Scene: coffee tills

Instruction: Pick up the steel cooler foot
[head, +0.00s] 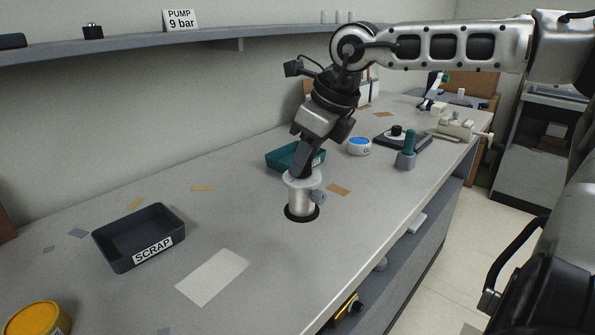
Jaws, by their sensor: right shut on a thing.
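A pale steel cylinder with a wider top and a grey knob on its side, which I take for the steel cooler foot (301,197), stands upright on the counter within a black ring (301,215). My right gripper (304,172) reaches down onto its top from above and is shut on it. The dark fingers hide part of the top rim. I cannot tell whether the foot is clear of the ring. My left gripper is not in view.
A SCRAP tray (113,238) and white sheet (212,277) lie left. A teal tray (282,158) is close behind the gripper. A shelf (130,47) runs along the wall.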

